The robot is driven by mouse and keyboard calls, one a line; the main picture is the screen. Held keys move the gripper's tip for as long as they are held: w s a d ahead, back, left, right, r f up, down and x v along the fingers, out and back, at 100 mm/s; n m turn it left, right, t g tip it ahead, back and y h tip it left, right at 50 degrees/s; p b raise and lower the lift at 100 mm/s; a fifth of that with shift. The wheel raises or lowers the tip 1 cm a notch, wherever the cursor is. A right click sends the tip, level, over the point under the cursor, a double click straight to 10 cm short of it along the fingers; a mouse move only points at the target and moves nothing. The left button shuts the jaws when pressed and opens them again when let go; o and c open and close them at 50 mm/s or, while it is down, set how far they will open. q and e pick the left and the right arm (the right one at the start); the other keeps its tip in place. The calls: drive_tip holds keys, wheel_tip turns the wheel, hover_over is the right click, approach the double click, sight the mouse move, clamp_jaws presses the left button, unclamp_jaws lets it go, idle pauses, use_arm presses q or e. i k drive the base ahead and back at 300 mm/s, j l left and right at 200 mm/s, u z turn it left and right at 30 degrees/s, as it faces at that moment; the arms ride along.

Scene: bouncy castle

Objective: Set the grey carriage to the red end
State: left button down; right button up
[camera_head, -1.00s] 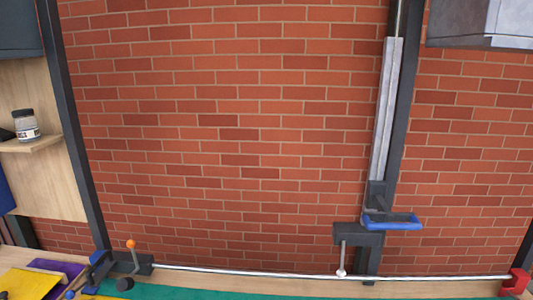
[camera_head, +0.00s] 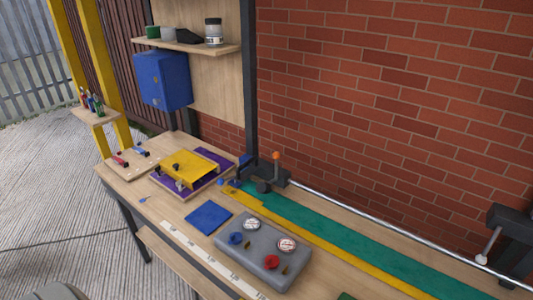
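A metal rail (camera_head: 385,230) runs along the back of the workbench, from a dark grey block with an orange-knobbed lever (camera_head: 276,158) at left toward the right edge. A second dark grey block (camera_head: 515,222), with a white-knobbed lever (camera_head: 482,259), is at the rail near the right edge, partly cut off. I cannot tell which of these is the grey carriage. A blue part (camera_head: 245,160) is at the rail's left end. The red end is outside the current view. Neither gripper is in view.
On the bench (camera_head: 175,205) are a grey control box (camera_head: 262,252) with red and blue knobs and round gauges, a blue pad (camera_head: 208,218), a yellow and purple fixture (camera_head: 190,168), a green strip (camera_head: 345,235) and a yellow strip (camera_head: 310,240). A blue cabinet (camera_head: 163,80) hangs behind.

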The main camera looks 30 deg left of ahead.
sight(265, 170)
drive_tip(key=i+j, duration=0.1)
drive_tip(key=j, duration=0.4)
drive_tip(key=j+u, duration=0.1)
drive_tip(key=j, duration=0.4)
drive_tip(key=i+j, duration=0.15)
drive_tip(key=j, duration=0.35)
